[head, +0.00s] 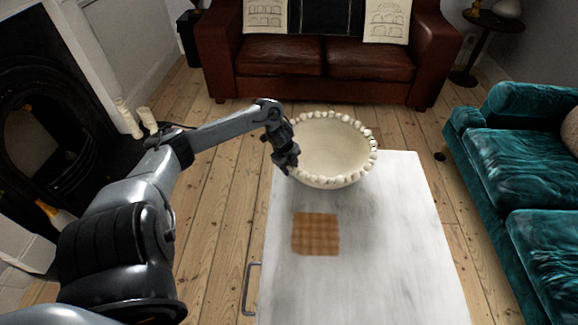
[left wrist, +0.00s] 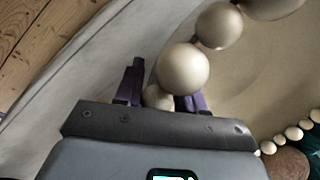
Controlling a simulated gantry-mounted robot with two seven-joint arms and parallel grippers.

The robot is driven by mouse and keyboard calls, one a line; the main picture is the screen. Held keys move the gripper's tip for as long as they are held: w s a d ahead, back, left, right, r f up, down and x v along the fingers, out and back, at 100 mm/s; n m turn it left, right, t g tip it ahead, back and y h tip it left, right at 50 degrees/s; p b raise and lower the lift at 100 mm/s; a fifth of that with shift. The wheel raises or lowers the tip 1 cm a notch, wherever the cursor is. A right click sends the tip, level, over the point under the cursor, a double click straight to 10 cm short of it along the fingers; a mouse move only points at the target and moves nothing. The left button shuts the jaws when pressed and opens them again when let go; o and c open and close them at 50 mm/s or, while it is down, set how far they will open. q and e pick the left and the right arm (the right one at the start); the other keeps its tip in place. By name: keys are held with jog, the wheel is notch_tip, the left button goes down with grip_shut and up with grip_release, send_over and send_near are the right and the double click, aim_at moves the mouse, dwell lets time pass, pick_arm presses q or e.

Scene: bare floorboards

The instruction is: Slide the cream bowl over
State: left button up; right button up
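The cream bowl (head: 333,148), wide and round with a beaded rim, stands at the far end of the white table, its far side reaching past the table's edge in the picture. My left gripper (head: 287,168) points down at the bowl's near-left rim. In the left wrist view, the bowl (left wrist: 255,85) fills the right side. The purple fingers of my left gripper (left wrist: 160,97) stand apart, with a rim bead between them. A larger bead partly hides the right finger. I cannot tell whether they press on the rim. My right gripper is not in view.
A brown checkered square (head: 316,234) lies on the white table (head: 385,250), nearer than the bowl. The table's right side is clear. A metal handle (head: 251,288) sticks out at its left edge. A teal sofa (head: 520,170) and a brown leather sofa (head: 330,62) stand around.

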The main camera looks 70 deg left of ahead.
pick_arm(q)
jog(key=shift+c, duration=0.2)
grip_shut()
dwell(1.2)
